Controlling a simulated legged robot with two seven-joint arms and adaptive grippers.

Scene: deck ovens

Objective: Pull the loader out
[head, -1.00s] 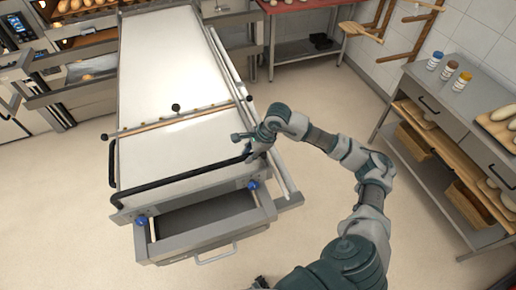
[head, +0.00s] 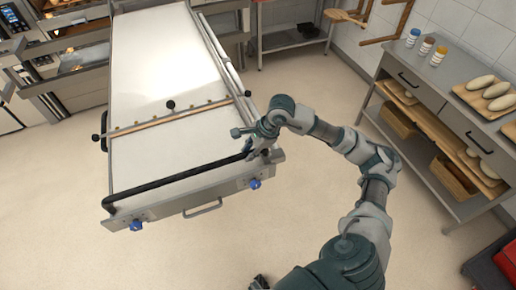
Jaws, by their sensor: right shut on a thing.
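The loader (head: 165,155) is a long white bed with a crossbar (head: 170,119) over it and a black handle bar (head: 180,180) along its near end. Its far end reaches toward the deck ovens. My right gripper (head: 247,143) is at the right corner of the near end, shut on the black handle; the fingers are small and partly hidden by the wrist. Blue knobs (head: 136,225) sit on the loader's front edge. My left gripper is out of view.
Deck ovens (head: 60,60) stand at the far left. A grey work table (head: 440,75) with jars, drawers and trays of dough (head: 485,98) stands at the right. A metal side table (head: 290,40) is at the back. The floor in front and left is clear.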

